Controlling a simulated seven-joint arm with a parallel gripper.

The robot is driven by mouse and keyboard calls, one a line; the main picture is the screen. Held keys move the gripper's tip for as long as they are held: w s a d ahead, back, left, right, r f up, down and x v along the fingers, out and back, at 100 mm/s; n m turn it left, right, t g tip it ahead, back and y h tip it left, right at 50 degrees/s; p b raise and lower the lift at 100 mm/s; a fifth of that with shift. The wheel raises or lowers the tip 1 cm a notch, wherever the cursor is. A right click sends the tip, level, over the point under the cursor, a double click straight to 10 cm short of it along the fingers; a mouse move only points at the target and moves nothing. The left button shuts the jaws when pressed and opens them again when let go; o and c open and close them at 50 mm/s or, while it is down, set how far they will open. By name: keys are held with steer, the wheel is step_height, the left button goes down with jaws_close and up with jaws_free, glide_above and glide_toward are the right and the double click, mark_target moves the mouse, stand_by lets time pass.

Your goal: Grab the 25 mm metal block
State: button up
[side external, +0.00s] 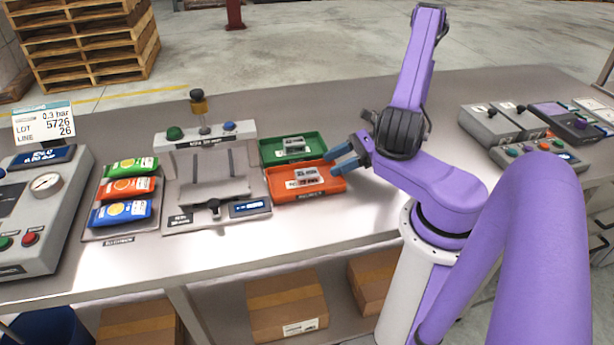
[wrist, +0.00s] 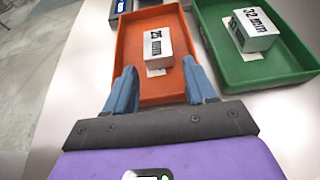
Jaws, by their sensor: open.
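The 25 mm metal block (wrist: 158,47) lies in the orange tray (wrist: 125,78), its "25 mm" label readable in the wrist view. In the side view the block (side external: 306,175) sits near the middle of the orange tray (side external: 334,186). My gripper (wrist: 160,82) is open and empty, with blue fingers at the near end of the orange tray and the block ahead, between their lines. In the side view my gripper (side external: 337,159) is at the tray's right end, apart from the block. A 32 mm block (wrist: 254,30) lies in the green tray (wrist: 275,72).
The green tray (side external: 319,153) stands directly behind the orange one in the side view. Left of them is a grey sealing fixture (side external: 180,194), then a tray of colourful packets (side external: 128,187). Grey control boxes (side external: 490,122) stand far right. Bare bench lies in front of the trays.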

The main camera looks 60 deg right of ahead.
mark_target(320, 171)
steer(key=x, duration=0.5)
steer(key=shift+a, duration=0.1)
steer(key=shift+s, duration=0.1)
steer(key=c, duration=0.9)
